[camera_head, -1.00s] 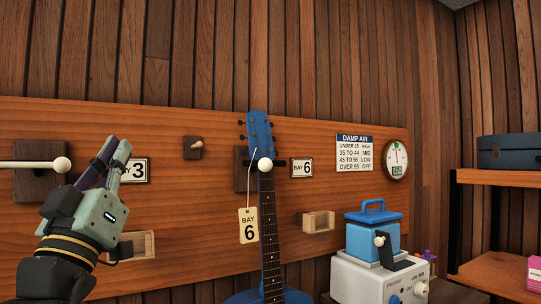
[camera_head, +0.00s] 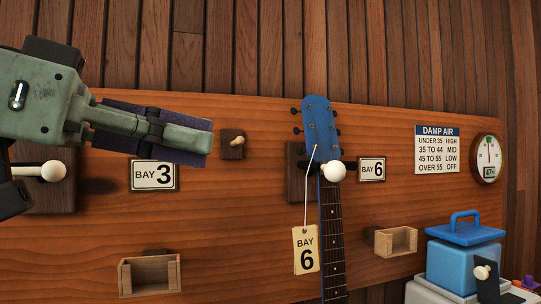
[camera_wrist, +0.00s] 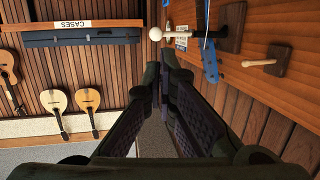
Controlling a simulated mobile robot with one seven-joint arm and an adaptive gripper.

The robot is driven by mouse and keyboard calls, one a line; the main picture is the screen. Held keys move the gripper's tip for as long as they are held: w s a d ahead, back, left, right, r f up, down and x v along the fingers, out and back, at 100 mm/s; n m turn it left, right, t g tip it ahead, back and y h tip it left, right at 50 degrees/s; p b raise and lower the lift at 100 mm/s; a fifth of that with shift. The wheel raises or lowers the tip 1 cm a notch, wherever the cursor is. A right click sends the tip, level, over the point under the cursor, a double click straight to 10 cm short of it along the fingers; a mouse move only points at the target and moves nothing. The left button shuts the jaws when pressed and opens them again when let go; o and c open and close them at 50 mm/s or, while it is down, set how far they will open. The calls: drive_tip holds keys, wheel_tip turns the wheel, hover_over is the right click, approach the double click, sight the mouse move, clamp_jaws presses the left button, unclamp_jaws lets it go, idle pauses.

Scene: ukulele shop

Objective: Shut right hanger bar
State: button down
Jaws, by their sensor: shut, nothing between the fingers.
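The right hanger at bay 6 has a dark wooden block (camera_head: 299,188) on the board. A blue ukulele (camera_head: 318,118) hangs there with a tag on its neck. The hanger bar's white knob (camera_head: 335,171) stands out in front of the neck. In the wrist view the white-and-black bar juts out from the wall block, ending in the white knob (camera_wrist: 155,33). My gripper (camera_head: 207,146) is shut and empty, pointing right, at the upper left, apart from the knob. In the wrist view its fingers (camera_wrist: 166,75) point towards the knob's side.
A wooden peg (camera_head: 237,142) sits between the bays. Small wooden boxes (camera_head: 150,276), a blue-lidded humidifier (camera_head: 465,252) and a round gauge (camera_head: 486,158) are around. Space before the board is clear.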

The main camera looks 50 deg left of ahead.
sight(327, 169)
drive_tip(key=p+x, duration=0.2)
drive_tip(key=x, duration=1.1)
drive_tip(key=shift+w+d+p, duration=0.2)
drive_tip(key=shift+w+p, duration=0.05)
drive_tip(key=shift+p, duration=0.15)
drive_tip(key=shift+w+d+f, duration=0.1)
drive_tip(key=shift+w+d+n+y+b, duration=0.1)
drive_tip(key=shift+d+n+y+b, duration=0.2)
drive_tip(key=shift+n+y, duration=0.15)
